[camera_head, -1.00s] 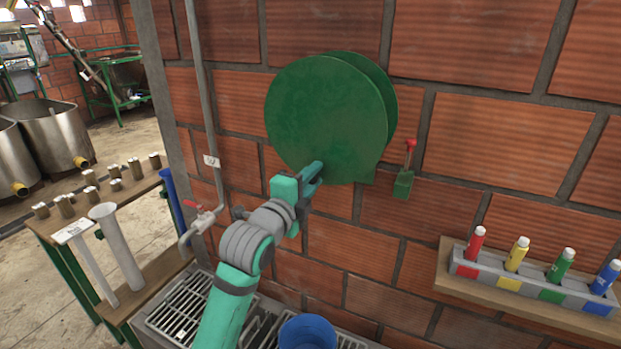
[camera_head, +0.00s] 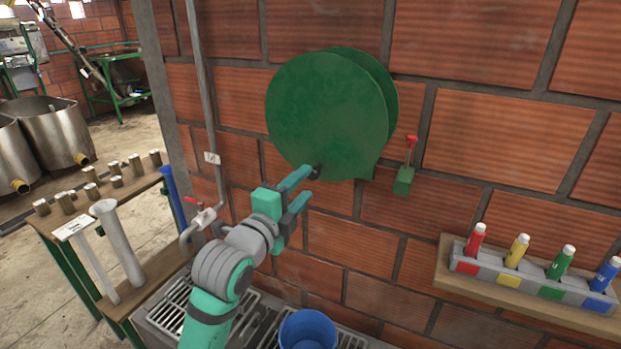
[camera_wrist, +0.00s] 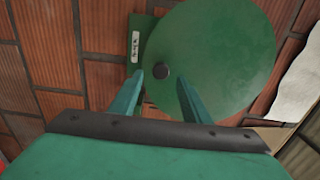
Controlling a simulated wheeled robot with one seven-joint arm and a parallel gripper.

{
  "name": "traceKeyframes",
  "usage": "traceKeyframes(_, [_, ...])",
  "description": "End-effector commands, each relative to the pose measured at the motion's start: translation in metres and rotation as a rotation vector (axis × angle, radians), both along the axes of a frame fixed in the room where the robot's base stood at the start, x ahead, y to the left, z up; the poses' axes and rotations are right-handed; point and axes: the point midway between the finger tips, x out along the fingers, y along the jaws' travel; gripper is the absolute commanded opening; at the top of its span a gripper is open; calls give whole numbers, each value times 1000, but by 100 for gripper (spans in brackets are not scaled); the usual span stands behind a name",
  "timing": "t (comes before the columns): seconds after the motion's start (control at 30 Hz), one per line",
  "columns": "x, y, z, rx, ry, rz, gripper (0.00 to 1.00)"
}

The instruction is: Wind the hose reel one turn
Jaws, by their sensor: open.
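The green hose reel (camera_head: 325,118) is a large round disc mounted on the brick wall. A small dark crank knob (camera_head: 316,171) sticks out near the disc's lower edge. In the wrist view the dark knob (camera_wrist: 161,71) shows on the green disc (camera_wrist: 215,55), just beyond and between the two fingers. My gripper (camera_head: 303,190) is open and empty, just below and in front of the knob. In the wrist view its teal fingers (camera_wrist: 160,90) stand apart, with no contact on the knob visible.
A red-handled lever on a green box (camera_head: 404,180) is right of the reel. A shelf with coloured bottles (camera_head: 540,290) is lower right. A pipe with a red-handled tap (camera_head: 204,218) is left. A blue bucket (camera_head: 308,330) stands on the grated basin below.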

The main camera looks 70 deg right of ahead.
Motion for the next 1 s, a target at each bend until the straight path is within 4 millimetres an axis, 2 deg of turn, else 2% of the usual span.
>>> traceKeyframes(0.1, [3,21,0,-1,1,2,43])
traceKeyframes(0.3, [6,41,0,0,0,1,43])
traceKeyframes(1.0, [6,45,0,0,1,0,43])
